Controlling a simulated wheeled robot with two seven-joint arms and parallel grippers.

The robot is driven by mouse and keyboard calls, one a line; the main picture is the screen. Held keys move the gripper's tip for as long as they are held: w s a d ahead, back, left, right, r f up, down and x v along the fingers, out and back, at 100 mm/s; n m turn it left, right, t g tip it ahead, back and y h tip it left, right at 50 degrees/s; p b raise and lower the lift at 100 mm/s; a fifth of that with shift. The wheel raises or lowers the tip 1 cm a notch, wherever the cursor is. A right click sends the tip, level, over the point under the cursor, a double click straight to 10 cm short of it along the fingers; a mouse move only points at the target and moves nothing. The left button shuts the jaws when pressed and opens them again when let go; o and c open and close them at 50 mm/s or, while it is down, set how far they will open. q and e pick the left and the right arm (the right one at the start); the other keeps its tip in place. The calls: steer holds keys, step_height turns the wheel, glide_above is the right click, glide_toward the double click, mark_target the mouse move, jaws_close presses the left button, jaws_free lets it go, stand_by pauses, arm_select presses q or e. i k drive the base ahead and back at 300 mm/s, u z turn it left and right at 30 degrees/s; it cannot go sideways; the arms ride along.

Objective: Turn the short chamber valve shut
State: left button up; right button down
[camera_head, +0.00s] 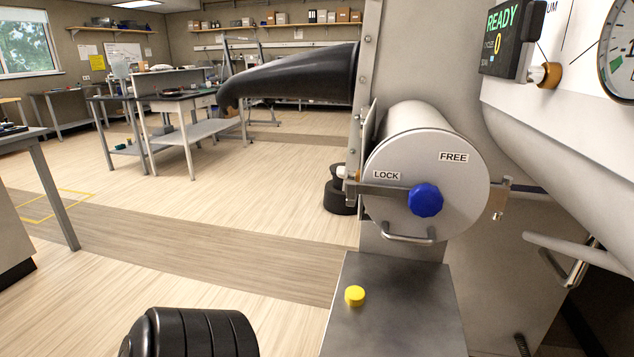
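The short chamber appears to be the grey cylinder with a round door (426,183) on the side of the metal box. A blue knob (425,200) sits on the door's crossbar, with the labels LOCK and FREE on the door face. A brass-coloured knob (545,75) is on the white panel at the upper right, beside a dark display reading READY. It may be the valve; I cannot tell, and no label names it. Neither of my grippers is in view, and nothing is seen touching the door or the knobs.
A black glove (290,78) sticks out from the box to the left. A metal shelf (390,320) below the door holds a yellow cap (355,296). A gauge (618,50) is cut off at the right edge. Benches (175,105) stand far left, with open floor between.

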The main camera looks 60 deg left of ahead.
mark_target(343, 172)
steer(key=u, duration=0.05)
steer(key=k, duration=1.55)
steer(key=u, duration=1)
steer(key=i, duration=1.65)
steer(key=z, duration=0.25)
steer(key=k, duration=0.55)
steer(key=z, duration=0.35)
